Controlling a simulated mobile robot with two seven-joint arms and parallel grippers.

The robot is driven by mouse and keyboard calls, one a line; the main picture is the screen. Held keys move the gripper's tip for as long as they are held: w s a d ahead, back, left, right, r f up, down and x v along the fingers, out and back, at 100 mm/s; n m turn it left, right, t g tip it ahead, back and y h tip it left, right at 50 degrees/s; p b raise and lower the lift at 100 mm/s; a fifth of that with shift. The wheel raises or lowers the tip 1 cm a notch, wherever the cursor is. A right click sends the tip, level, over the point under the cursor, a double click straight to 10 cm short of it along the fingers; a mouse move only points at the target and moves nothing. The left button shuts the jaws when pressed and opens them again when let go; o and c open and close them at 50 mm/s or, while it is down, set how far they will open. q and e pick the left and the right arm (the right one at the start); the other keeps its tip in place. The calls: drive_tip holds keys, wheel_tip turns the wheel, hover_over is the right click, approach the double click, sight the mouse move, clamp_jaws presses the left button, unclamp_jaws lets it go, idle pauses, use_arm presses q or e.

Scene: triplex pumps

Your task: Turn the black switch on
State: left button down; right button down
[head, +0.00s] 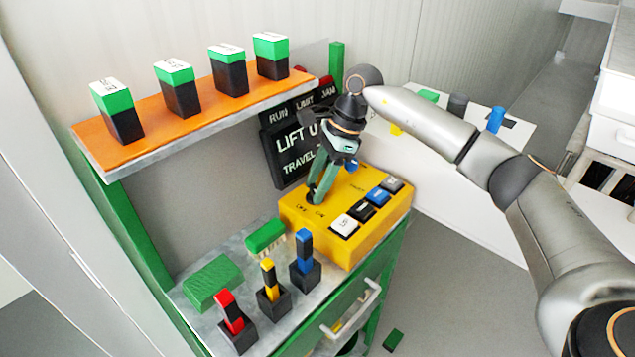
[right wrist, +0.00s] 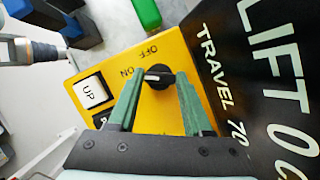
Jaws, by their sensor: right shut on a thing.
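The black switch (right wrist: 159,77) is a round knob on the yellow control box (head: 345,247), with ON and OFF printed beside it. A white mark on the knob points left in the right wrist view, roughly toward the ON side. My right gripper (head: 317,196) reaches down to the box, and its green fingers are shut on the knob, one on each side. The same gripper shows in the right wrist view (right wrist: 160,88). In the head view the fingers hide the knob. My left gripper is not in view.
White, blue and black push buttons (head: 367,210) sit right of the knob. A black sign (head: 292,145) stands behind the box. Red, yellow and blue levers (head: 268,280) stand to the front left. An orange shelf (head: 205,112) holds several green-and-black blocks.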

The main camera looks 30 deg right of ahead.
drive_tip(key=shift+c, duration=1.6)
unclamp_jaws()
drive_tip(key=w+v, duration=0.1)
drive_tip(key=v, duration=1.1)
drive_tip(key=shift+s+r, duration=0.35)
drive_tip(key=shift+s, duration=0.15)
